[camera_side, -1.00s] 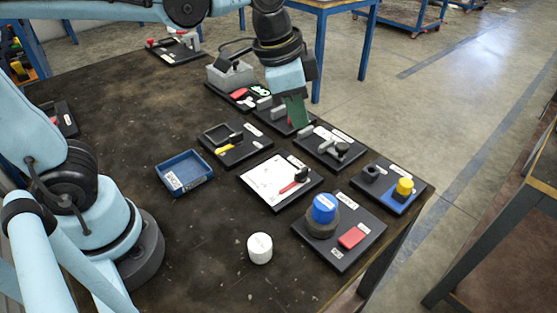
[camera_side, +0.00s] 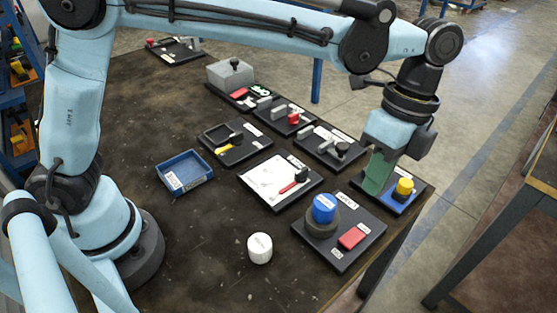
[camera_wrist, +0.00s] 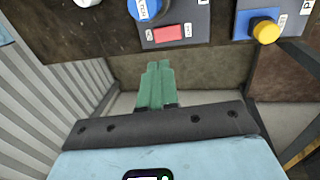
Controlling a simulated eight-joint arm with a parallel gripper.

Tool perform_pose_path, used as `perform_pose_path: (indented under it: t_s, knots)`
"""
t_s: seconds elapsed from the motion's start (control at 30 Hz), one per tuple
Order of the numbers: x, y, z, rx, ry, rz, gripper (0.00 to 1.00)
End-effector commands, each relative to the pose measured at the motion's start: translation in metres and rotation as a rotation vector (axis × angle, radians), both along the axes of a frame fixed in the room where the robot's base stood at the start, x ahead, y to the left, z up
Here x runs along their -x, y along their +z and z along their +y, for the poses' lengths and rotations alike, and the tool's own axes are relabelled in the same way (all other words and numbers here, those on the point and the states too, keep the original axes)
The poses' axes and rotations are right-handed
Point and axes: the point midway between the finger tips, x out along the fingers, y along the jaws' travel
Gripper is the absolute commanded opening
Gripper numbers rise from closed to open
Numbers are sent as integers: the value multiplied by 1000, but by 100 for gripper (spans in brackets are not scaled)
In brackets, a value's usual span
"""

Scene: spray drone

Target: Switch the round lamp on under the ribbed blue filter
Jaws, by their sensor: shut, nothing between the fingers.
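A blue round cap (camera_side: 325,207), which looks like the blue filter, sits on a dark round base (camera_side: 322,226) on a black board near the table's front right corner. Ribs are too small to make out. A red switch block (camera_side: 352,237) is on the same board. In the wrist view the blue cap (camera_wrist: 148,8) is cut by the top edge, with the red switch (camera_wrist: 167,33) below it. My gripper (camera_side: 374,186) has green fingers, shut and empty, above and behind the lamp board. In the wrist view my gripper (camera_wrist: 158,66) points toward the red switch, apart from it.
A yellow knob (camera_side: 404,186) on a blue plate is close beside my fingers. A white cylinder (camera_side: 260,248) stands left of the lamp board. A white panel with a red-handled lever (camera_side: 295,183), a blue tray (camera_side: 184,173) and several other boards lie further back.

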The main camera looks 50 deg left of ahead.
Motion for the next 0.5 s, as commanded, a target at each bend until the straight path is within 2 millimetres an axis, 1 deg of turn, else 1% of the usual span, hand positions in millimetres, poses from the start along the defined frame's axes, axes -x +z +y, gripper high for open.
perform_pose_path:
  t_s: [0.1,0.5]
  knots:
    - [4,-20,0,1,0,-1,0]
    - [17,-86,0,1,2,-1,0]
